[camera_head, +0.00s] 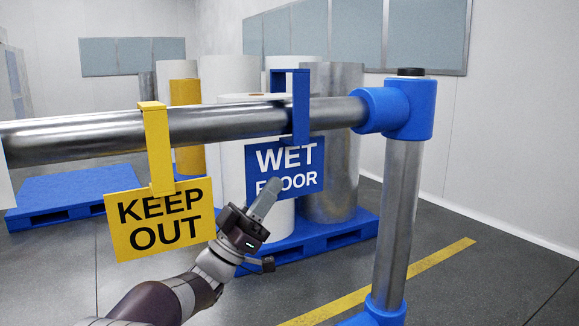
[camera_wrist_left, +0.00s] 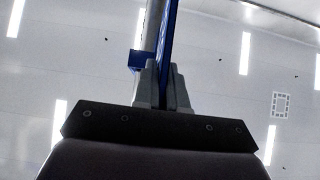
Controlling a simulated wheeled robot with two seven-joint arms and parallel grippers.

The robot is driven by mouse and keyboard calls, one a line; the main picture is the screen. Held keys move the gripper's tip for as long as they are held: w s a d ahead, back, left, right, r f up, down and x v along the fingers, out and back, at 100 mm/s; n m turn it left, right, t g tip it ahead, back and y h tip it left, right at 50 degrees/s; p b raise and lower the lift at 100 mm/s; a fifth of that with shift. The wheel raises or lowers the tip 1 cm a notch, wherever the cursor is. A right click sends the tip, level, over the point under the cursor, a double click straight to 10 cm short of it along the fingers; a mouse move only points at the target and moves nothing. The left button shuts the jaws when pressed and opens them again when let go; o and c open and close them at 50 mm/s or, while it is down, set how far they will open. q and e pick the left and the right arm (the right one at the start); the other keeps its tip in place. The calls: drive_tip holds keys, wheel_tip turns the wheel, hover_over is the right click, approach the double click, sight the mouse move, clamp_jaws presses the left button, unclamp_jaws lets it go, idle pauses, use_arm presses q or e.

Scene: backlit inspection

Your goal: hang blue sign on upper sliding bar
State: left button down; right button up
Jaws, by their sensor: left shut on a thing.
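The blue WET FLOOR sign (camera_head: 258,168) is upright in front of the upper bar (camera_head: 225,120), near its right end. Its blue hook (camera_head: 300,92) rises in front of the bar, with its top clearly above the metal. A short back leg shows above the bar; whether it reaches behind the bar I cannot tell. My left gripper (camera_head: 264,198) is shut on the sign at its lower part, covering some of the lettering. In the left wrist view, the fingers (camera_wrist_left: 160,88) grip the sign (camera_wrist_left: 168,45), seen edge-on. My right gripper is not in view.
A yellow KEEP OUT sign (camera_head: 160,222) hangs on the bar to the left, close to my left arm. A blue corner joint (camera_head: 408,108) and upright post (camera_head: 397,220) close the right end. Blue pallets (camera_head: 75,190) and rolls (camera_head: 338,170) stand behind.

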use_arm(q)
drive_tip(key=shift+s, duration=0.1)
drive_tip(key=s+d+b, duration=0.5)
drive_tip(key=s, duration=0.3)
drive_tip(key=shift+d, duration=0.3)
idle(0.3)
drive_tip(key=shift+s, duration=0.1)
